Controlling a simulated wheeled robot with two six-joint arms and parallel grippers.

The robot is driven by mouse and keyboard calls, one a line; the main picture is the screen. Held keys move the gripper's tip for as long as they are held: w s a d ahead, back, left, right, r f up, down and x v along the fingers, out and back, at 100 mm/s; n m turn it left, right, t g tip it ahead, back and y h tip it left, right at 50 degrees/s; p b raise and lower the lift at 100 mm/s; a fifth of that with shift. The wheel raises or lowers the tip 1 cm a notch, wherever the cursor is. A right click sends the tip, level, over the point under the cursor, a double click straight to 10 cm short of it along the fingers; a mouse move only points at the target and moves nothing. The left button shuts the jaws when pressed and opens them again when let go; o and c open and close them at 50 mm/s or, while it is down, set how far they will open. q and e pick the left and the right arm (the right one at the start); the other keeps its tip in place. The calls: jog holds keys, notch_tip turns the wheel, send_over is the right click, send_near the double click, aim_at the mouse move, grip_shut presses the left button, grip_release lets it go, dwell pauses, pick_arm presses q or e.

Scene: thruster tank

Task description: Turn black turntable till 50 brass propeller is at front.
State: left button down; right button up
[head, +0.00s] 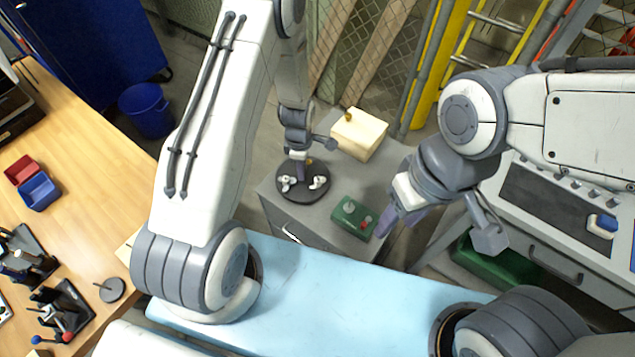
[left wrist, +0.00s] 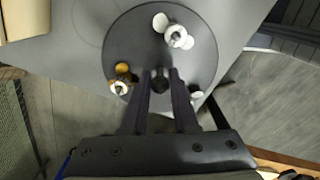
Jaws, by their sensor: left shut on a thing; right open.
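The black turntable (head: 303,196) is a round disc on top of a grey cabinet, also filling the upper middle of the left wrist view (left wrist: 130,40). Two white propellers stand on it, one at the left (head: 286,183) and one at the right (head: 319,183). A brass propeller (left wrist: 122,70) shows at the disc's left in the left wrist view; no number is readable. My left gripper (left wrist: 161,78) is shut on a dark knob (left wrist: 160,84) near the disc's middle. My right gripper (head: 390,228) is open and empty, right of the cabinet.
On the grey cabinet (head: 270,198) stand a green control box (head: 353,217) with a red knob and a cream box (head: 358,135) with a brass knob. A light blue surface (head: 330,290) lies in front. A wooden bench (head: 90,150) is at the left.

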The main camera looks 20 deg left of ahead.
pick_arm(q)
jog(key=shift+n, duration=1.2)
jog(key=n, duration=0.3)
jog(key=shift+n, duration=0.3)
jog(key=shift+n, duration=1.6)
